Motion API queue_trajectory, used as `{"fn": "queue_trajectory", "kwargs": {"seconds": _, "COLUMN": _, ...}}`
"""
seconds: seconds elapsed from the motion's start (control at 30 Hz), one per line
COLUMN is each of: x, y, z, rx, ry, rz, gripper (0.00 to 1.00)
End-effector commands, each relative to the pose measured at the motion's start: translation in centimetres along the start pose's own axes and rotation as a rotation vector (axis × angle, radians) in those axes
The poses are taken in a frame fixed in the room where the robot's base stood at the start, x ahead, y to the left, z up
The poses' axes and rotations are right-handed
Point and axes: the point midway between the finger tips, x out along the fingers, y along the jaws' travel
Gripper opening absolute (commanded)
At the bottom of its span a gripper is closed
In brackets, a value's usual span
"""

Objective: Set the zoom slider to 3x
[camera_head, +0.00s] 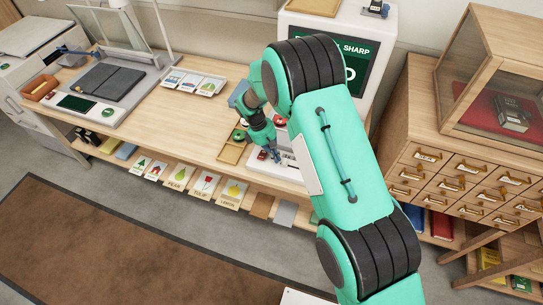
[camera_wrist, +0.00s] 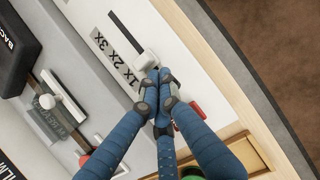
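The zoom slider's white knob (camera_wrist: 147,62) sits at the lower end of a dark slot in the wrist view, beside the 1X end of the printed scale 1X 2X 3X (camera_wrist: 115,55). The 3X mark is toward the slot's upper left end. My gripper (camera_wrist: 159,78) has its blue fingertips together, right at the knob's lower side. I cannot tell whether they touch it. In the head view my gripper (camera_head: 276,158) is low over the white control panel (camera_head: 288,172), and the knob is hard to make out there.
A second slider with a pale knob (camera_wrist: 47,101) lies left of the zoom slider. A red part (camera_wrist: 194,110) is right of my fingers. A screen (camera_head: 355,70) stands behind the panel. A wooden tray (camera_head: 232,152) is to its left, and a drawer cabinet (camera_head: 455,175) to the right.

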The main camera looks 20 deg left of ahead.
Motion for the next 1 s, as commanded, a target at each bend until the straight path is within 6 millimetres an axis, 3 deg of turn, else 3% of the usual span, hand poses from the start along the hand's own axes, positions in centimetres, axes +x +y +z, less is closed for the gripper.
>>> {"fn": "queue_trajectory", "kwargs": {"seconds": 0.47, "x": 0.3, "y": 0.0, "z": 0.8, "rx": 0.001, "ry": -0.001, "rz": -0.001, "gripper": 0.0}}
{"fn": "queue_trajectory", "kwargs": {"seconds": 0.8, "x": 2.3, "y": 0.1, "z": 6.4, "rx": 0.002, "ry": -0.001, "rz": -0.002, "gripper": 0.0}}
{"fn": "queue_trajectory", "kwargs": {"seconds": 1.0, "x": 3.2, "y": 0.0, "z": 8.2, "rx": 0.0, "ry": -0.001, "rz": -0.001, "gripper": 0.0}}
